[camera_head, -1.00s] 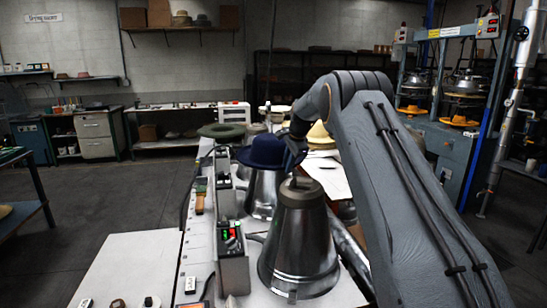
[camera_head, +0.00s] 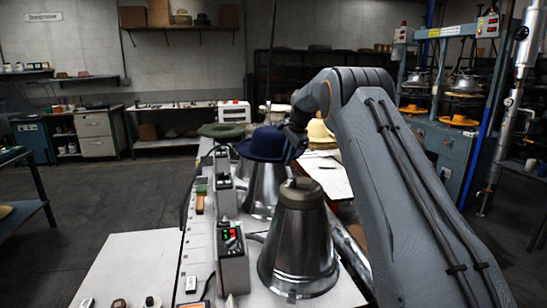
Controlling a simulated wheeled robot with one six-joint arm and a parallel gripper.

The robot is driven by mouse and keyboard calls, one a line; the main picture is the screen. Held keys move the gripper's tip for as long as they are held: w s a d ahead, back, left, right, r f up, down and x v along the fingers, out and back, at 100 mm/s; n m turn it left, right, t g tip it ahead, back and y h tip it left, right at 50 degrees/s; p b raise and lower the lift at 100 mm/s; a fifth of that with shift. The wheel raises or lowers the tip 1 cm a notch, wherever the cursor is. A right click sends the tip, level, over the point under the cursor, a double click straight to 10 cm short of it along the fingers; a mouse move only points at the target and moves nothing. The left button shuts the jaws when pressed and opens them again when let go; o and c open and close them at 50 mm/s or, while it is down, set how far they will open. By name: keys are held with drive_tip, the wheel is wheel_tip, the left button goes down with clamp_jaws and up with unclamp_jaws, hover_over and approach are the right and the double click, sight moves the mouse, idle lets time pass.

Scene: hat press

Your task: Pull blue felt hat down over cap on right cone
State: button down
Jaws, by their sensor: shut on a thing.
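The blue felt hat (camera_head: 264,142) is at the top of the metal cone (camera_head: 263,188) behind the nearest one, its brim slightly tilted. Whether it rests on that cone or hangs above it, I cannot tell. My gripper (camera_head: 293,146) is at the right side of the hat, shut on its brim; the fingertips are mostly hidden by the hat and my arm. The nearest metal cone (camera_head: 298,245) stands in front with a grey-brown cap (camera_head: 301,192) on its top. Any cap under the blue hat is hidden.
A green hat (camera_head: 222,131) and a pale yellow hat (camera_head: 320,133) sit farther along the bench. Control boxes (camera_head: 232,258) line the left side of the cones. A blue press machine (camera_head: 440,140) stands at the right. The white bench top (camera_head: 135,262) at front left is mostly clear.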

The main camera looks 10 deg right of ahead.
drive_tip(key=shift+r+p, duration=0.55)
drive_tip(key=shift+r, duration=1.5)
